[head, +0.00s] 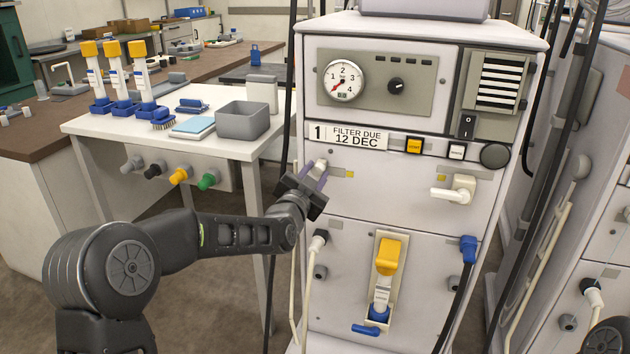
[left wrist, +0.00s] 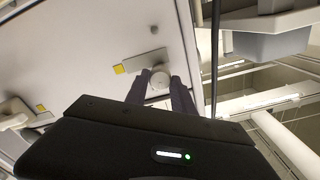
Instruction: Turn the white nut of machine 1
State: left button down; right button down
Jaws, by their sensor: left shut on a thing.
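Machine 1 (head: 400,200) stands in the middle of the head view, with a "1" and "FILTER DUE 12 DEC" label (head: 346,136) on its front. My left gripper (head: 313,176) is at the left edge of its front panel, below the label. The left wrist view shows the round white nut (left wrist: 160,79) between the two dark fingers, and the gripper is shut on it. The fingers cover the nut's sides. A small yellow tag (left wrist: 119,69) sits beside it on the panel. My right gripper is in neither view.
A white lever handle (head: 455,190) sticks out on the panel's right. Below is a yellow-capped cartridge (head: 385,270) in a recess. A white side table (head: 95,124) with a grey bin (head: 242,122) stands left. Dark hoses hang beside the machine; another machine (head: 600,200) is close on the right.

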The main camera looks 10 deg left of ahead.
pick_arm(q)
jog(key=m+b, duration=0.1)
jog(key=m, duration=0.2)
jog(key=shift+d+f, duration=0.1)
jog(key=m, duration=0.3)
jog(key=shift+m+b, duration=0.3)
jog(key=shift+b, duration=0.1)
jog(key=m+b, duration=0.1)
jog(key=m, duration=0.5)
jog(key=c, duration=1.1)
grip_release()
jog(key=shift+o, duration=0.2)
jog(key=shift+s, duration=0.1)
jog(key=s, duration=0.7)
jog(key=shift+s+a+p, duration=0.3)
jog(key=shift+p, duration=0.05)
